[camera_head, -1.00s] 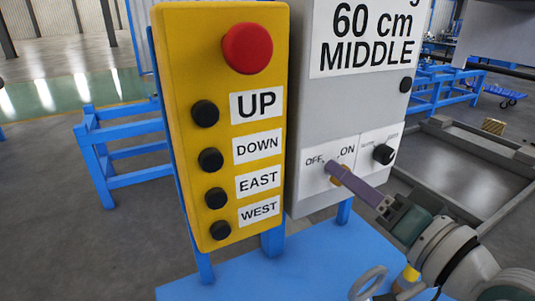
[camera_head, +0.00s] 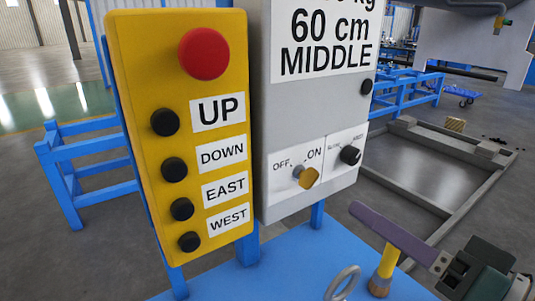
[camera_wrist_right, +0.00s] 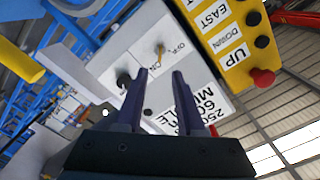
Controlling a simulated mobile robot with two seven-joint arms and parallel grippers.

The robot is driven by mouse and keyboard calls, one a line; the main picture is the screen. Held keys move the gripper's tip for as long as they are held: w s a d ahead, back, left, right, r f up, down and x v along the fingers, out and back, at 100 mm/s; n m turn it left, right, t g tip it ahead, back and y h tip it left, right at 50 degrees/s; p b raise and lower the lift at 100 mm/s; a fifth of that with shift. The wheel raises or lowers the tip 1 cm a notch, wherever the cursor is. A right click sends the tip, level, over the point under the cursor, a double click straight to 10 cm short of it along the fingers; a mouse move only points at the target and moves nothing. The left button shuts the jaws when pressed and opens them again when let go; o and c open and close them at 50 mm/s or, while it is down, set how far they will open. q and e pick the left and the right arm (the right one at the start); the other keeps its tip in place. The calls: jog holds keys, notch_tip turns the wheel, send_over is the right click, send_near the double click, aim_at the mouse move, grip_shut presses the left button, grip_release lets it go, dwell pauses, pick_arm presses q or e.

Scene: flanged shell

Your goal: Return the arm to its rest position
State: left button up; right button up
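My right gripper (camera_head: 354,208) has purple fingers and stands apart from the grey control box (camera_head: 283,215), to its lower right in the head view. In the right wrist view the two fingers of this gripper (camera_wrist_right: 159,72) are spread with nothing between them. The yellow-orange OFF/ON knob (camera_head: 308,178) on the box is free of the fingers and turned toward the lower right. This knob also shows beyond the fingertips in the wrist view (camera_wrist_right: 160,50). My left gripper is not in view.
A yellow button panel (camera_head: 135,60) with a red button (camera_head: 204,53) stands left of the box. Below is a blue table (camera_head: 290,262) with a metal ring (camera_head: 343,283) and a yellow post (camera_head: 386,268) close to my right gripper. Grey floor rails (camera_head: 440,150) lie behind.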

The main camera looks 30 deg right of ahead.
dwell(0.4)
jog(key=s+a+f+n+g+y, duration=0.25)
jog(key=a+f+n+g, duration=0.35)
jog(key=a, duration=0.4)
jog(key=s+d+n+g+h, duration=0.2)
jog(key=s+n+g+h, duration=0.15)
jog(key=s+g, duration=0.45)
notch_tip(320, 180, up, 38)
jog(key=p, duration=3.8)
jog(key=shift+s+d+f, duration=0.2)
jog(key=shift+d, duration=0.2)
jog(key=shift+n, duration=0.25)
